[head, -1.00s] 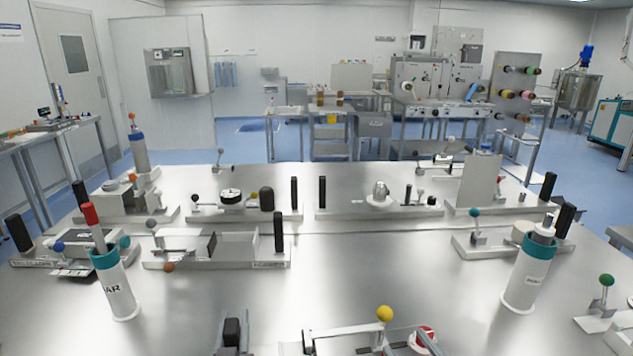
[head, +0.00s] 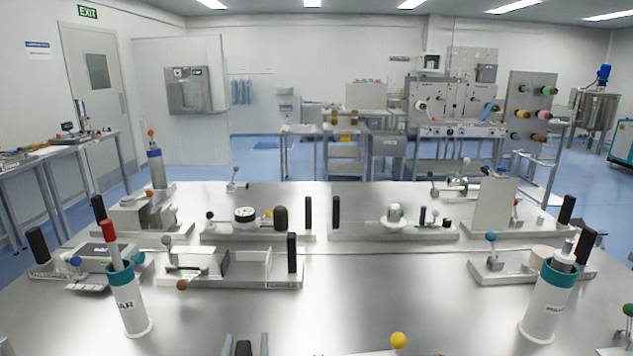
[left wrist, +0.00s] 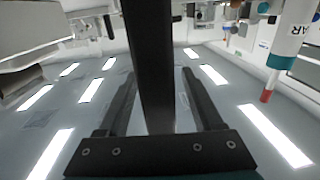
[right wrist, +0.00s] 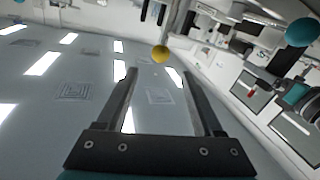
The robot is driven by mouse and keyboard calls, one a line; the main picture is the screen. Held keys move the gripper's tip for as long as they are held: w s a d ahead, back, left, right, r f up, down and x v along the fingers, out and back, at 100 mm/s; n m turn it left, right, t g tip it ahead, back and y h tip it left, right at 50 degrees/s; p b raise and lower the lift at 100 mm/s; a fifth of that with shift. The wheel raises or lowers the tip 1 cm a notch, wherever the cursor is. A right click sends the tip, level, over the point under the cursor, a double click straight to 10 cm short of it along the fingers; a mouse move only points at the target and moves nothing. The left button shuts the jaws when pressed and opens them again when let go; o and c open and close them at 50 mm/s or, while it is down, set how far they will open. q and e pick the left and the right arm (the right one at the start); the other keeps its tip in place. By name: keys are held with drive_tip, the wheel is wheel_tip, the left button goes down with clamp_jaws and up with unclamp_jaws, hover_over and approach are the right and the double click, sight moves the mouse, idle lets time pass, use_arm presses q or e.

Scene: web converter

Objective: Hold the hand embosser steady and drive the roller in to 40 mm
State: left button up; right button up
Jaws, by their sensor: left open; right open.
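At the bottom edge of the head view a yellow ball knob (head: 398,341) sits on a pale bar, mostly cut off by the frame. No label there is readable, so I cannot confirm it is the hand embosser; the roller and any scale are out of view. My left gripper (head: 245,343) is open, its fingers either side of a black upright handle, with a gap on both sides. The left wrist view shows this black handle (left wrist: 152,60) between the fingers. My right gripper (right wrist: 150,72) is open and empty, the yellow knob (right wrist: 160,53) just beyond its fingertips.
Cylinders with teal collars stand left (head: 131,300) and right (head: 545,305). Several fixtures with black posts and coloured knobs line the back, such as one with a dial (head: 245,214). The steel table (head: 330,300) is bare in the middle.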

use_arm(q)
drive_tip(key=s+d, duration=0.1)
drive_tip(key=s, duration=1.1)
drive_tip(key=shift+d, duration=0.15)
